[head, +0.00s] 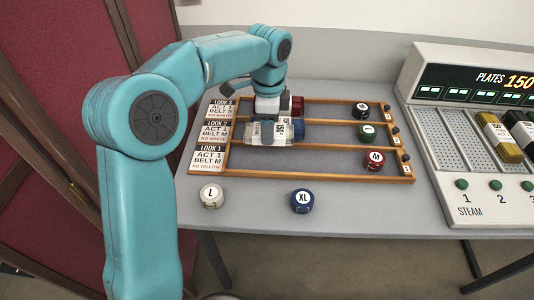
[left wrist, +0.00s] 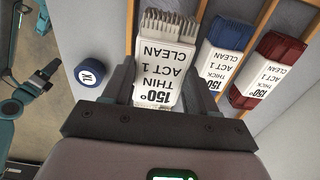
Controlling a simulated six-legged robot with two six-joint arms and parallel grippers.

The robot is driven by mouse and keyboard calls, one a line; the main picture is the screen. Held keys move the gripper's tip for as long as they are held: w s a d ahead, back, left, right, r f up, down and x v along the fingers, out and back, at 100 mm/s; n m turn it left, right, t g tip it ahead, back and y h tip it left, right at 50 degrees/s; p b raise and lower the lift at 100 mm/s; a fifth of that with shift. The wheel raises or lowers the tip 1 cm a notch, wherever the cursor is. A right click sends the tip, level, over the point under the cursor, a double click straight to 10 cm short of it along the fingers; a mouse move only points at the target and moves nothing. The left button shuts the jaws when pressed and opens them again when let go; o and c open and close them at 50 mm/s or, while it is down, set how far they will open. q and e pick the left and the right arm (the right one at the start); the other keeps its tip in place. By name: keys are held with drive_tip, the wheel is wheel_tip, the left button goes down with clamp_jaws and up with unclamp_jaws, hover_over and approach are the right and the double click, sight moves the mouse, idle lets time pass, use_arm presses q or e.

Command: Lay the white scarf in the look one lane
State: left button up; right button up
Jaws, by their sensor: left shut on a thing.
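My left gripper (head: 266,128) is shut on the white scarf (head: 255,133), a flat bundle with a printed white band. In the left wrist view the white scarf (left wrist: 165,62) sits between both fingers (left wrist: 160,92), its grey fringed end pointing away. There it appears between the first two rails, over the look one lane (head: 270,158). In the head view it seems raised, overlapping the look two lane. The look one card (head: 209,158) is at the board's front left.
A blue scarf (left wrist: 222,52) lies in the look two lane and a red scarf (left wrist: 270,70) in the look three lane. Red (head: 375,161), green (head: 367,132) and black (head: 361,111) pots stand at the lanes' right ends. L (head: 211,196) and XL (head: 302,201) pots stand in front.

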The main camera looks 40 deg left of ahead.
use_arm(q)
wheel_tip(320, 180, down, 8)
drive_tip(key=shift+s+r+b, duration=0.1)
drive_tip(key=shift+b, duration=0.25)
drive_tip(key=shift+f, duration=0.4)
drive_tip(key=shift+r, duration=0.1)
drive_tip(key=o, duration=0.8)
drive_tip(key=shift+f, duration=0.2)
drive_tip(key=shift+c, duration=0.2)
